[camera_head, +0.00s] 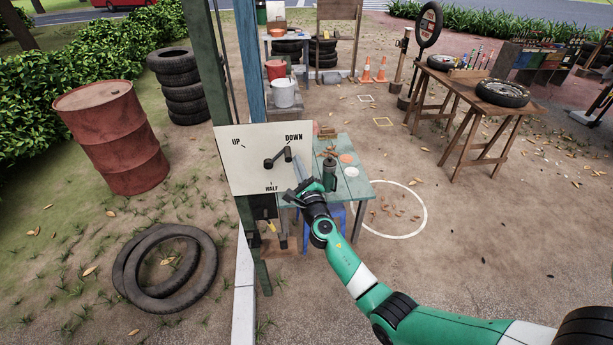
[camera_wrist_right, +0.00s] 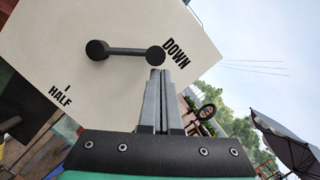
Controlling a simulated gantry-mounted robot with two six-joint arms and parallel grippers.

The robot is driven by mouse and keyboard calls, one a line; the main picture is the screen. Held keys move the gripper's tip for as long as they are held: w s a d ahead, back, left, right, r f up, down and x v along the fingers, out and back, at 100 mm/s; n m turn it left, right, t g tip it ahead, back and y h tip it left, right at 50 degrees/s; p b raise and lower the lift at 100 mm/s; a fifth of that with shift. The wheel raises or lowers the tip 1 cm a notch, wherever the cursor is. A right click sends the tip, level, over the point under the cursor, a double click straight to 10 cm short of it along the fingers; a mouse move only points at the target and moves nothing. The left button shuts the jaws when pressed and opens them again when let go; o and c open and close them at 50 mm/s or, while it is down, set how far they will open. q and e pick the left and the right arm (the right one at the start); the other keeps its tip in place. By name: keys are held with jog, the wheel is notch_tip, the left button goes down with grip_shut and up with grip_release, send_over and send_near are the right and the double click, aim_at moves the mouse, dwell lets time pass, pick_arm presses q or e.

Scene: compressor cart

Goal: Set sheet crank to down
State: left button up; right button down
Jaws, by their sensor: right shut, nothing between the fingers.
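A white panel (camera_head: 245,178) carries the labels UP, DOWN and HALF. The dark sheet crank (camera_head: 278,158) is mounted on it, with its hub at the left and its round knob toward the DOWN label at the upper right. In the right wrist view the crank (camera_wrist_right: 126,52) has its knob beside the word DOWN. My left gripper is not in view.
The panel hangs on a wooden post (camera_head: 255,60). A green table (camera_head: 350,185) with a dark bottle (camera_head: 329,174) stands behind my right gripper. A rusty barrel (camera_head: 110,135) and loose tyres (camera_head: 165,268) are at the left.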

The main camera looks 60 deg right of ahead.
pick_arm(q)
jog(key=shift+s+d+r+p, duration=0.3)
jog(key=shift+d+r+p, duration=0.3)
jog(key=shift+p, duration=0.25)
pick_arm(e)
jog(key=s+a+f, duration=0.3)
jog(key=s+a, duration=0.2)
jog(key=s, duration=0.4)
jog(key=shift+s+a+f, duration=0.15)
jog(key=shift+s, duration=0.2)
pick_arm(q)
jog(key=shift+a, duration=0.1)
